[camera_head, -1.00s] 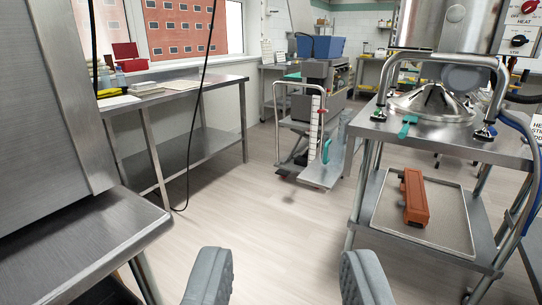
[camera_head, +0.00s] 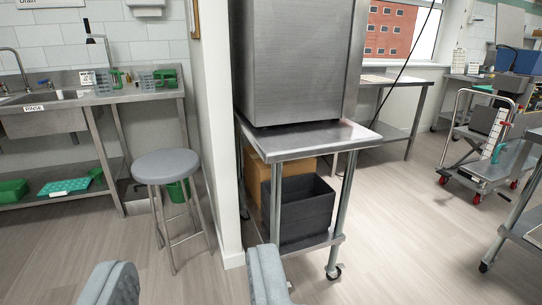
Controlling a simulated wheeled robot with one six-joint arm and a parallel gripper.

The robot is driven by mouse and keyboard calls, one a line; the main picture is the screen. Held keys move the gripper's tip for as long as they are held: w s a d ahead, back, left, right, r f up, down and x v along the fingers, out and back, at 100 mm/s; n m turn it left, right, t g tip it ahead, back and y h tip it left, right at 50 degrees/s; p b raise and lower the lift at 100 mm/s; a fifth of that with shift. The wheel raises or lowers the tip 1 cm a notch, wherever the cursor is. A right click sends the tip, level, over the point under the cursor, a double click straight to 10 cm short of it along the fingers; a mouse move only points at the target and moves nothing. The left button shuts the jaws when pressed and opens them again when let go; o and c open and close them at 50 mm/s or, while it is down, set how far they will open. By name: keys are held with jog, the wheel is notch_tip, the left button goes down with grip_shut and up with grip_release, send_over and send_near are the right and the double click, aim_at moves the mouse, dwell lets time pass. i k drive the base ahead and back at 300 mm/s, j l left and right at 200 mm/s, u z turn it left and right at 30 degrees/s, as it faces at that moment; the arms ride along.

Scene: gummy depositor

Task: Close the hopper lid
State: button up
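My gripper (camera_head: 190,290) shows at the bottom of the view, with two grey fingers wide apart and nothing between them. It is over open floor, away from every table. The hopper and its lid are not in view now. Only part of a steel cart (camera_head: 520,215) shows at the right edge, and its upper part is cut off.
A steel table (camera_head: 318,139) bearing a large steel cabinet (camera_head: 300,60) stands ahead, beside a white wall end (camera_head: 215,130). A grey stool (camera_head: 166,167) and sink counter (camera_head: 120,95) are left. A trolley (camera_head: 485,165) stands right. The floor between is clear.

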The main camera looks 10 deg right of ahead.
aim_at(509, 26)
jog(key=k+u, duration=0.35)
jog(key=k, duration=1.3)
jog(key=k+u, duration=0.35)
jog(key=k, duration=0.2)
jog(key=k+j+u, duration=0.15)
jog(key=k+u, duration=0.2)
jog(key=k, duration=0.2)
jog(key=k+j+u, duration=0.4)
jog(key=k+l+u, duration=0.25)
jog(key=k+u, duration=0.15)
jog(key=k+l+u, duration=0.1)
jog(key=k+u, duration=0.7)
jog(key=k+j+u, duration=0.2)
jog(key=k+u, duration=0.45)
jog(key=k, duration=4.8)
jog(key=k+u, duration=0.3)
jog(key=k, duration=0.25)
jog(key=k+u, duration=0.3)
jog(key=k, duration=0.25)
jog(key=k+j+u, duration=0.3)
jog(key=k, duration=0.25)
jog(key=k+l, duration=0.15)
jog(key=k, duration=0.35)
jog(key=k+l+z, duration=0.1)
jog(key=k, duration=0.4)
jog(key=k+l, duration=0.25)
jog(key=k, duration=0.25)
jog(key=k+l+z, duration=0.1)
jog(key=k, duration=0.4)
jog(key=l, duration=0.1)
